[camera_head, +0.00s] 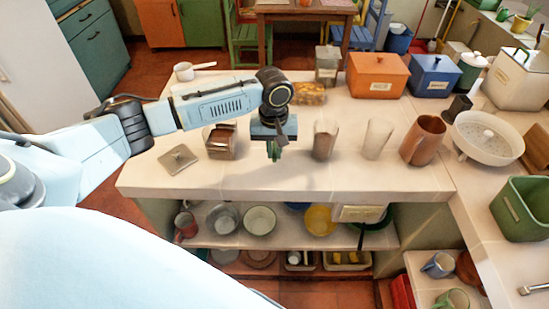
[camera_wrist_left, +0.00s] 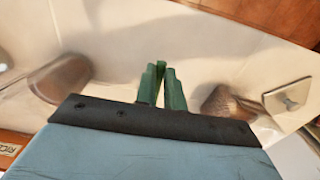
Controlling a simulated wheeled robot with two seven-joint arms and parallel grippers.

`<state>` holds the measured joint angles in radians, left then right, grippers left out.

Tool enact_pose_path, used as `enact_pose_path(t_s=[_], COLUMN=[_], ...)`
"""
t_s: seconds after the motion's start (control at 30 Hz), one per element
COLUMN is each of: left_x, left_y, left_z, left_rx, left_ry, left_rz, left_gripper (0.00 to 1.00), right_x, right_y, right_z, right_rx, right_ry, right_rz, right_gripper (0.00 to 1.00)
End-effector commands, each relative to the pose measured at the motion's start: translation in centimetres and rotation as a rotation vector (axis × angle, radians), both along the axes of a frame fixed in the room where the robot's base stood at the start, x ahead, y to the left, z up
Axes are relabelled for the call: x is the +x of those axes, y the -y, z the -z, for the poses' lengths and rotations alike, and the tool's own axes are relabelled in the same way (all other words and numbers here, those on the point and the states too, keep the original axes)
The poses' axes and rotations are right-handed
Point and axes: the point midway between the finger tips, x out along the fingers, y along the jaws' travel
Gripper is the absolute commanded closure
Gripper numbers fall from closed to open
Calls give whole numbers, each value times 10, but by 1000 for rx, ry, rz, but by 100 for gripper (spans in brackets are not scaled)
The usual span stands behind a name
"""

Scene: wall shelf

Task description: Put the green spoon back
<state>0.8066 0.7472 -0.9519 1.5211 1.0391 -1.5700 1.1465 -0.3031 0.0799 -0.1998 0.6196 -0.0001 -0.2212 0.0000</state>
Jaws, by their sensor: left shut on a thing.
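In the left wrist view, green shows at and between the fingers, so where finger ends and spoon begins is hard to tell. The spoon's bowl is not clearly visible. My right gripper is not in view.
A clear glass (camera_head: 376,140) and a copper mug (camera_head: 424,140) stand farther right on the counter (camera_head: 290,180). A square lid (camera_head: 179,159) lies at left. Orange (camera_head: 376,76) and blue (camera_head: 434,76) boxes stand behind.

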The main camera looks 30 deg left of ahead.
Motion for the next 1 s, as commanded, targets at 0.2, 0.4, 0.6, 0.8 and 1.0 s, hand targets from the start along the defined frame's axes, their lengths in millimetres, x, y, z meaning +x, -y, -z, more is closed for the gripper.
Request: enact_pose_path(t_s=[0.2, 0.4, 0.6, 0.8, 1.0], left_x=[-1, 0, -1, 0, 0], left_y=[0, 0, 0, 0, 0], left_z=[30, 35, 37, 37, 37], left_rx=[1, 0, 0, 1, 1], left_ry=[-3, 0, -1, -1, -1], left_rz=[0, 1, 1, 1, 1], left_gripper=[100, 100, 88, 68, 68], right_x=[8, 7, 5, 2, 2], right_y=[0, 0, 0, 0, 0], right_z=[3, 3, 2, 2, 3], right_rx=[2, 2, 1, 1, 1], right_ry=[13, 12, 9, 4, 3], right_rz=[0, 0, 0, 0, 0], right_gripper=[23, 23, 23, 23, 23])
